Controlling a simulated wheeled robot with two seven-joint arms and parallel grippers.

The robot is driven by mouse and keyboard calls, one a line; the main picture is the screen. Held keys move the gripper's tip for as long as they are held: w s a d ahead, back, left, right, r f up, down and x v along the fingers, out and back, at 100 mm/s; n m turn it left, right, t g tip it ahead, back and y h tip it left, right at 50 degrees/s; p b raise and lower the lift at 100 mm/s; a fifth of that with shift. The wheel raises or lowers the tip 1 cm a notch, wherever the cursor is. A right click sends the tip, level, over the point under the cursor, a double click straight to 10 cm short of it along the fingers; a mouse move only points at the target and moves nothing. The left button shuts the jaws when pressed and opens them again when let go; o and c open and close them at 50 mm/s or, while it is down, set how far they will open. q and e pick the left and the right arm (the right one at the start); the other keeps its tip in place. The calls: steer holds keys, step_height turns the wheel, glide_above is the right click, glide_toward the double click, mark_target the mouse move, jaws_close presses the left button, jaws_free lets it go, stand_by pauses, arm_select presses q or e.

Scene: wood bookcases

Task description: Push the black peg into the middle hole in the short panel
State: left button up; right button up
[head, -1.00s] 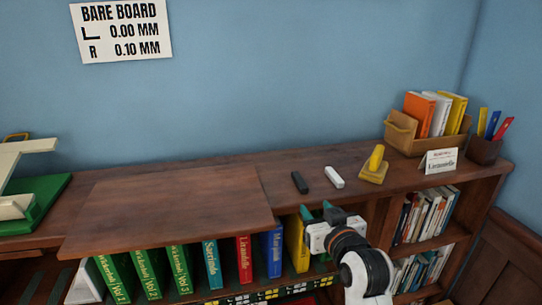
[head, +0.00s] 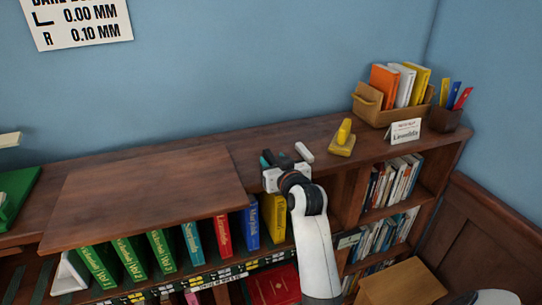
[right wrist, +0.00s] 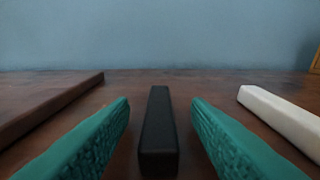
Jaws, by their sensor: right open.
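The black peg (right wrist: 158,135) lies on the bookcase top. In the right wrist view it sits between the two teal fingers of my right gripper (right wrist: 160,135), with a gap on each side. In the head view my right gripper (head: 274,160) is low over the bookcase top, and the peg (head: 268,156) is partly hidden by it. The gripper is open. I cannot pick out a short panel with holes; a wide wooden board (head: 140,195) lies to the left, with no hole visible. My left gripper is not in view.
A white peg (head: 304,152) lies just right of my gripper; the right wrist view shows it too (right wrist: 285,118). Books fill the shelf below.

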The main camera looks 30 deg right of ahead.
steer(key=shift+w, duration=0.2)
steer(key=shift+s, duration=0.1)
jaws_close()
